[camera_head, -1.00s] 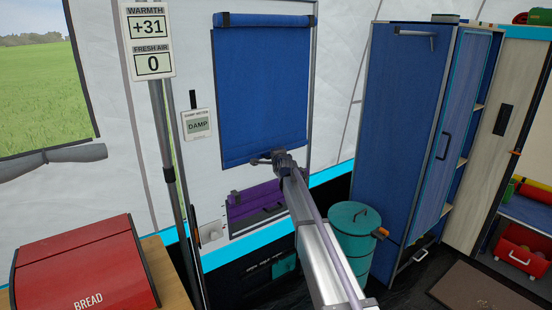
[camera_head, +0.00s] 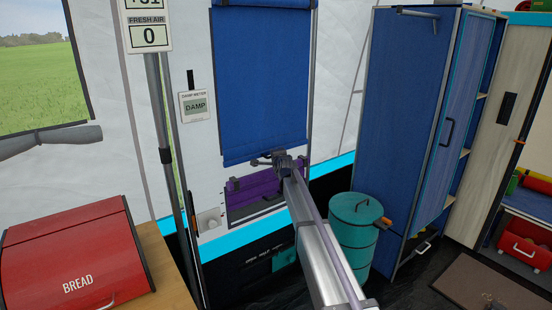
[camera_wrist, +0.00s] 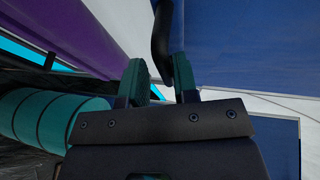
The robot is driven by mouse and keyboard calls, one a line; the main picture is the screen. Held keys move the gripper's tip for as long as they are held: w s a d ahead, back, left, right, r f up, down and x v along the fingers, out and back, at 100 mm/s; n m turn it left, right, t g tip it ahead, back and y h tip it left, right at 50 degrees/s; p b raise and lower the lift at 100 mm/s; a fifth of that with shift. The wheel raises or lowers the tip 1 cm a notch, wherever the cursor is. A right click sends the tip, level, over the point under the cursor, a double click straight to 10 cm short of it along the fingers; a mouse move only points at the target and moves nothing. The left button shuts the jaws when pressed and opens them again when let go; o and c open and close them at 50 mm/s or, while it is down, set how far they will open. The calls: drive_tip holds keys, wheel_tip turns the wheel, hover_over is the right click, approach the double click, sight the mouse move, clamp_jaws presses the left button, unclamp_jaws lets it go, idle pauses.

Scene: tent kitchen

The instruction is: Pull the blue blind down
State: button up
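The blue blind (camera_head: 262,85) hangs as a long sheet on the white tent wall in the head view, with its dark bottom bar just above a purple panel. It also fills the upper right of the wrist view (camera_wrist: 245,45). My gripper (camera_head: 280,157) is at the blind's lower edge, right of its middle. In the wrist view a black curved pull (camera_wrist: 162,30) comes down between the teal fingertips of my gripper (camera_wrist: 160,75), close against the right one.
A purple panel (camera_head: 253,190) is on the wall below the blind. A teal lidded bin (camera_head: 350,245) stands right of my arm, and a blue wardrobe (camera_head: 402,130) behind it. A red bread box (camera_head: 70,255) sits at left, near a sign pole (camera_head: 160,110).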

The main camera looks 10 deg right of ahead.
drive_tip(key=shift+o, duration=0.8)
drive_tip(key=shift+r, duration=0.1)
drive_tip(key=p+v, duration=0.2)
drive_tip(key=v, duration=0.8)
drive_tip(key=shift+s, duration=0.35)
